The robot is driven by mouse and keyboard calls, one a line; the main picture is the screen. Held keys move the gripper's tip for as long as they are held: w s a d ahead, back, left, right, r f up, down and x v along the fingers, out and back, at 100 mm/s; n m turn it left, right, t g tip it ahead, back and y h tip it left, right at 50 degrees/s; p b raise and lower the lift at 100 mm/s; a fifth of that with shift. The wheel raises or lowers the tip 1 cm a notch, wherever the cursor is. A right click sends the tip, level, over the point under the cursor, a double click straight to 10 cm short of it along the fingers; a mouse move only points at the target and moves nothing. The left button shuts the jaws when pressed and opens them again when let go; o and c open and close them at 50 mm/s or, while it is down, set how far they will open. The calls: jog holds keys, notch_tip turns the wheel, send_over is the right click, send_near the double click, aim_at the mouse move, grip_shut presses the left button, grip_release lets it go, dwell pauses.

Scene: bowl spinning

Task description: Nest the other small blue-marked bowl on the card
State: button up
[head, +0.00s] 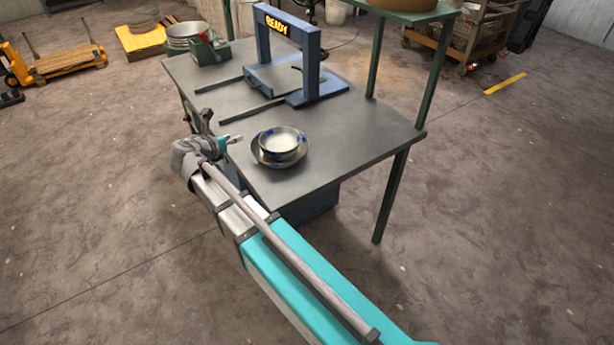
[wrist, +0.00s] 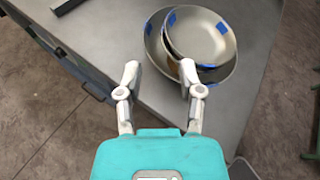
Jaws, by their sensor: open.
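A small pale bowl with blue marks on its rim (head: 282,140) sits inside a wider grey bowl (head: 279,162) near the table's front edge. In the wrist view the small bowl (wrist: 204,42) rests off-centre and looks slightly tilted in the wider bowl (wrist: 226,78), which also carries blue marks. A brownish patch shows between them; I cannot tell what it is. My gripper (head: 236,139) is left of the bowls. In the wrist view my gripper (wrist: 160,73) is open and empty, its right fingertip close to the wider bowl's near rim; contact is unclear. I cannot make out a card.
The grey table (head: 355,135) is bare right of the bowls. A blue frame reading READY (head: 262,40) and two dark rails (head: 252,110) stand behind. A stack of bowls (head: 182,37) and a green box (head: 211,53) are at the far left. A green-legged stand (head: 375,50) rises at right.

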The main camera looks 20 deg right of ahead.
jog(key=s+d+f+m+g+y+p, duration=0.25)
jog(key=s+d+m+g+p, duration=0.3)
jog(key=s+d+m, duration=0.65)
jog(key=s+d+r+m+g+y+p, duration=0.1)
jog(key=s+d+m+g+y+p, duration=0.1)
jog(key=m, duration=0.6)
jog(key=s+d+m+g+y+p, duration=0.2)
jog(key=s+m+y+p, duration=0.1)
jog(key=s+m, duration=0.4)
jog(key=shift+s+d+r+m+y, duration=0.35)
jog(key=shift+d+m+y, duration=0.1)
jog(key=shift+m, duration=0.65)
jog(key=shift+g, duration=0.25)
jog(key=shift+s+m+y, duration=0.3)
jog(key=shift+s+m, duration=0.1)
jog(key=shift+m, duration=0.2)
dwell(0.3)
